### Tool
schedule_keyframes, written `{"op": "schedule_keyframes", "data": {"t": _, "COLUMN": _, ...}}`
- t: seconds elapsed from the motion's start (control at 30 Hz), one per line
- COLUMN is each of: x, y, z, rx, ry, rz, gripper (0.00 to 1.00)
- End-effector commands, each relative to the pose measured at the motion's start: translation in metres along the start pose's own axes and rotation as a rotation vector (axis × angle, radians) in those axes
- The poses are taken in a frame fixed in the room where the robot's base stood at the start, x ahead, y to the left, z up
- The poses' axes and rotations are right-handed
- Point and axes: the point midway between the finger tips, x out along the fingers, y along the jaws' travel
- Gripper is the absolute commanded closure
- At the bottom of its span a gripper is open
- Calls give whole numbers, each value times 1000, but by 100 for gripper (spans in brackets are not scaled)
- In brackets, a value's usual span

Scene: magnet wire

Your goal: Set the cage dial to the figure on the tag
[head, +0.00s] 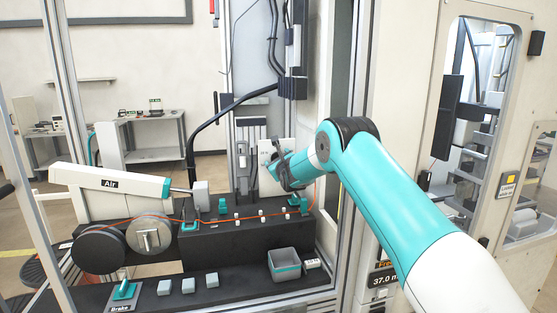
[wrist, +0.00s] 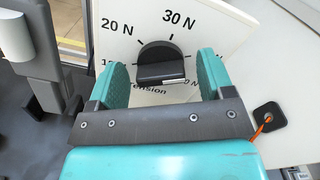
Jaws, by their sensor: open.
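The dial (wrist: 160,73) is a black knob on a white plate (wrist: 225,22) printed "Tension", with "20 N" at its upper left and "30 N" above it. Other figures on the plate are partly covered by my fingers.
The grey bin (head: 284,264) and several grey blocks (head: 188,285) sit on the black front ledge. An arm marked "Air" (head: 110,183) and spools (head: 100,248) are at left. An orange wire runs along the black step. A cage post (head: 352,200) stands close to my arm.

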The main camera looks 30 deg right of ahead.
Motion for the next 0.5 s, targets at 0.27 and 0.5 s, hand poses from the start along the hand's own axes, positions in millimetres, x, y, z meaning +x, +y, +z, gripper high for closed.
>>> {"op": "schedule_keyframes", "data": {"t": 0.27, "x": 0, "y": 0, "z": 0, "rx": 0, "ry": 0, "rz": 0, "gripper": 51}}
{"op": "schedule_keyframes", "data": {"t": 0.5, "x": 0, "y": 0, "z": 0, "rx": -2, "ry": 0, "rz": 0, "gripper": 75}}
